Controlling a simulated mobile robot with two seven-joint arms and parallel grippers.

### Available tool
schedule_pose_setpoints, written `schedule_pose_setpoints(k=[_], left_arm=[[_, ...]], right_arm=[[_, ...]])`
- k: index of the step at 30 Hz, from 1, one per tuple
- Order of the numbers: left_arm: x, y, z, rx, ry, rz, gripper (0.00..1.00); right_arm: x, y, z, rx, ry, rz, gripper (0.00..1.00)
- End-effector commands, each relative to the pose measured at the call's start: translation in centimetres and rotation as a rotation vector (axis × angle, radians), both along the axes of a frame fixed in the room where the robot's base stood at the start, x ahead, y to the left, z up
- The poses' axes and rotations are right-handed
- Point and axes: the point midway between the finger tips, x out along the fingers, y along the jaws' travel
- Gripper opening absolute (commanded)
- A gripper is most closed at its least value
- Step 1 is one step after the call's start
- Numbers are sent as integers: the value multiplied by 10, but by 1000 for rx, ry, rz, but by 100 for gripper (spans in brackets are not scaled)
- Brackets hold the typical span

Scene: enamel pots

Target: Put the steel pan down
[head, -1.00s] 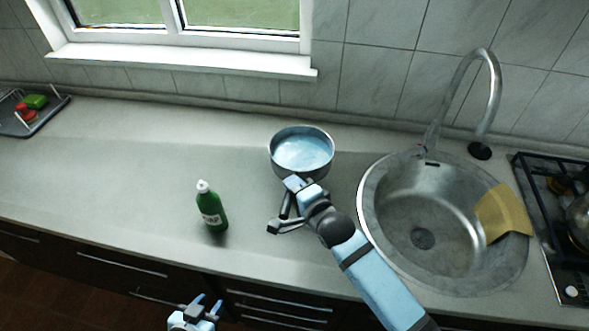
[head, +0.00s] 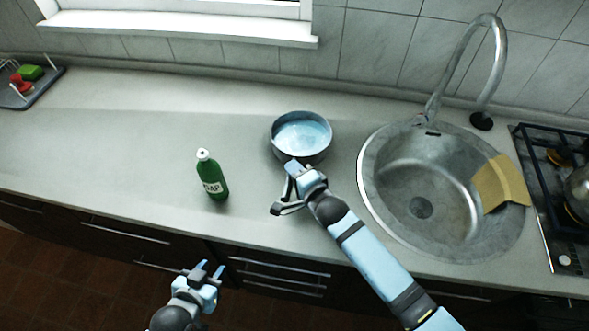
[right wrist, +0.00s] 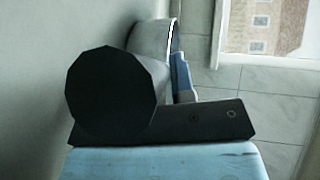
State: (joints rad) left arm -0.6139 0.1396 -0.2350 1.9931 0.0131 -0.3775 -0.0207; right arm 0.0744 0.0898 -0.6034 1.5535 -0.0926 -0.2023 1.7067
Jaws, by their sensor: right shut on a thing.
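The steel pan (head: 301,155) is a round grey vessel with a pale blue inside, at mid-counter left of the sink. Its curved metal side also shows in the right wrist view (right wrist: 152,38). My right gripper (head: 292,170) is at the pan's near side, shut on it, and hides part of that side. The pan looks close to level. I cannot tell whether its base touches the counter. My left gripper (head: 211,268) is open and empty, low in front of the drawers.
A green soap bottle (head: 213,182) stands on the counter (head: 120,150) left of the pan. The round sink (head: 420,180) with a yellow cloth (head: 500,184) is on the right, beside the stove (head: 560,185). A dark tray (head: 40,90) lies far left. Counter between tray and bottle is clear.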

Motion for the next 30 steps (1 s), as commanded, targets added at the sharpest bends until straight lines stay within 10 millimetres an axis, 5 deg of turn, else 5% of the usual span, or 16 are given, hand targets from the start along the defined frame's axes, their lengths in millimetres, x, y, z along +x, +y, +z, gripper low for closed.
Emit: schedule_pose_setpoints(k=[2, 3, 6, 17, 30], left_arm=[[0, 0, 0, 0, -1, 0, 37], [0, 0, 0, 0, -1, 0, 37], [0, 0, 0, 0, -1, 0, 37], [0, 0, 0, 0, -1, 0, 37], [0, 0, -7, 0, 0, 0, 37]], right_arm=[[1, 1, 2, 3, -9, 1, 0], [0, 0, -2, 0, 1, 0, 28], [0, 0, -2, 0, 1, 0, 49], [-3, -2, 1, 0, 0, 0, 49], [-75, -46, 17, -1, 3, 0, 49]])
